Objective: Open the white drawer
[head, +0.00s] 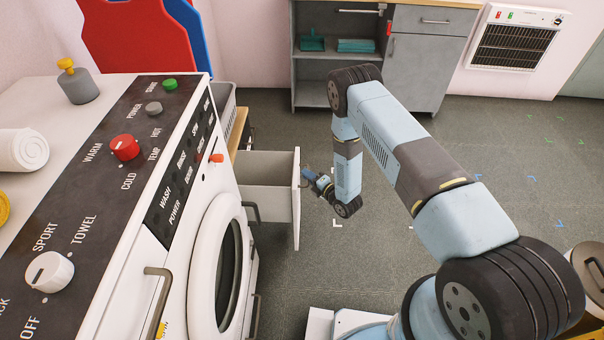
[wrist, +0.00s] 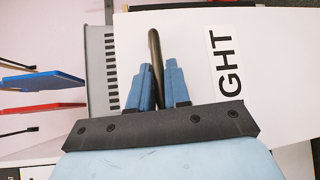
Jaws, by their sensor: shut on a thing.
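The white drawer (head: 268,179) stands pulled out past the washing machine front in the head view. Its white front panel (head: 297,200) is seen nearly edge-on. My gripper (head: 312,178) is at the outer side of that panel. In the wrist view my gripper (wrist: 158,88) has its two blue fingers on either side of a dark bar handle (wrist: 156,60) and is shut on it. The drawer front (wrist: 270,80) fills the right of the wrist view, with a label reading "GHT". The handle is hidden in the head view.
The washing machine (head: 222,265) with its round door stands at left. A grey cabinet (head: 418,75) and a wall heater (head: 515,40) stand at the back. A round bin (head: 588,262) is at right. The grey floor between is clear.

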